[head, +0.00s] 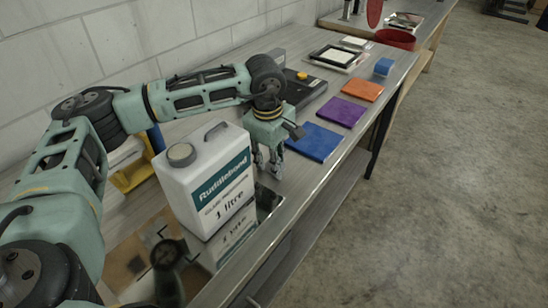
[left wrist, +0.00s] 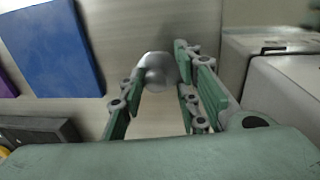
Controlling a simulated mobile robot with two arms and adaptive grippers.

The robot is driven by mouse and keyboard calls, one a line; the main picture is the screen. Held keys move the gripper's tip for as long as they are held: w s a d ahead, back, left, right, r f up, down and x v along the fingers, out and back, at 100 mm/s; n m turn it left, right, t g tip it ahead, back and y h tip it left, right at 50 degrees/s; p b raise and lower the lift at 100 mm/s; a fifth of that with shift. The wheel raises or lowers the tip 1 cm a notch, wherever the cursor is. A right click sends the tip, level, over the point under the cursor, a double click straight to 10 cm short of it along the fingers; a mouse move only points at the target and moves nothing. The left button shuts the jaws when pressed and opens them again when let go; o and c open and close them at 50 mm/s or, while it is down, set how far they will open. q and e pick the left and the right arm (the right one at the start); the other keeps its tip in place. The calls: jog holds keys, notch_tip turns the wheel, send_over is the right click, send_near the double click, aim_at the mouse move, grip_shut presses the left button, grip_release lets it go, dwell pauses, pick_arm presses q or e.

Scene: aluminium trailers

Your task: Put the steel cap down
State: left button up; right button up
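The steel cap (left wrist: 156,72) is a shiny, rounded metal piece in the left wrist view. It sits between the two fingertips of my left gripper (left wrist: 158,66), with both fingers against its sides. In the head view my left gripper (head: 268,165) points down low over the bench, just right of the white container. The cap is hard to make out there among the fingers. Whether its underside touches the bench cannot be told. My right gripper is not in view.
The white Ruddlebond container (head: 205,180) stands close left of the gripper, on a mirror-like plate (head: 200,262). Blue (head: 315,141), purple (head: 340,111) and orange (head: 362,90) squares lie along the bench (head: 285,190). A dark box (head: 303,88) stands behind. The bench edge is near.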

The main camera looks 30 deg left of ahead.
aim_at(271, 170)
pick_arm(q)
jog(key=o, duration=0.3)
jog(key=shift+r, duration=0.55)
notch_tip(271, 170, up, 11)
jog(key=s+b, duration=0.1)
jog(key=b, duration=0.1)
jog(key=shift+s, duration=0.25)
jog(key=shift+a, duration=0.1)
